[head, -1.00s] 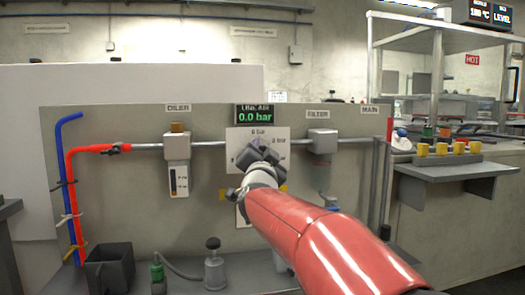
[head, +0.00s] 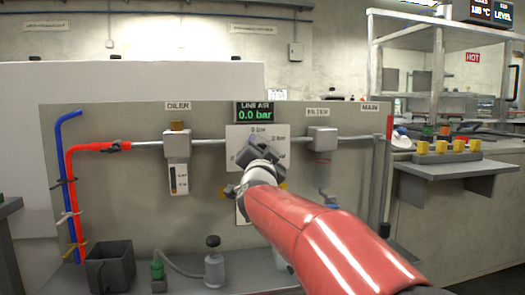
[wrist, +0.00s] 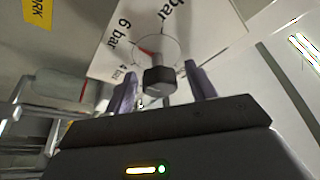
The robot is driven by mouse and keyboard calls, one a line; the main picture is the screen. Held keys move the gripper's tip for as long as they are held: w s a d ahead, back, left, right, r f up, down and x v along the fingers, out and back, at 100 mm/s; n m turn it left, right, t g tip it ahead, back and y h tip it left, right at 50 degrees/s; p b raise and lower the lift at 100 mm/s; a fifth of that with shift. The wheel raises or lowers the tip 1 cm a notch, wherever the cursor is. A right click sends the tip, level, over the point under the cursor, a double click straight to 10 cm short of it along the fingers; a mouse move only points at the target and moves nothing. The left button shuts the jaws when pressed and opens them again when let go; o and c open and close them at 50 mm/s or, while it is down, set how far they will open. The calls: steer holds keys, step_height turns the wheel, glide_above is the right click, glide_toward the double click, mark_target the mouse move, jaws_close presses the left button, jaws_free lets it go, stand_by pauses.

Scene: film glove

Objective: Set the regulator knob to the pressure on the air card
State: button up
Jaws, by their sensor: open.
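The regulator knob (wrist: 158,80) is a dark block on a white dial plate, with a red mark beside it. In the wrist view it lies between the two purple fingers of my gripper (wrist: 160,72), which is open; I cannot tell whether they touch it. "6 bar" and "4 bar" are readable on the dial plate (wrist: 112,62). In the head view my gripper (head: 262,155) covers the knob and the middle of the dial plate (head: 240,136). The LINE AIR display (head: 254,111) above reads 0.0 bar. I cannot make out an air card with a readable pressure.
The oiler (head: 177,146) is left of the dial and the filter (head: 322,140) right, on a grey pipe. Red and blue hoses (head: 66,190) hang at the left. A dark bin (head: 110,268) and a small grey bottle (head: 214,264) stand below. A yellow label (wrist: 38,12) shows near the dial.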

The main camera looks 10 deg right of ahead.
steer(key=v, duration=0.7)
steer(key=shift+s+b, duration=0.35)
steer(key=shift+f, duration=0.15)
steer(key=s+f+n+g+y+p, duration=0.2)
steer(key=s+f+g, duration=0.3)
steer(key=s, duration=0.5)
steer(key=s+d+f+n+g+y+p, duration=0.1)
steer(key=s+f+n+g+p, duration=0.2)
steer(key=s+f, duration=0.7)
steer(key=s+f+n+g+y+p, duration=0.2)
steer(key=s+f+n+g, duration=0.4)
steer(key=s, duration=0.5)
steer(key=shift+d+f+g+y+p, duration=0.3)
steer(key=shift+f+g+p, duration=0.2)
steer(key=shift+f+p, duration=0.25)
steer(key=shift+r, duration=0.15)
steer(key=shift+c, duration=0.2)
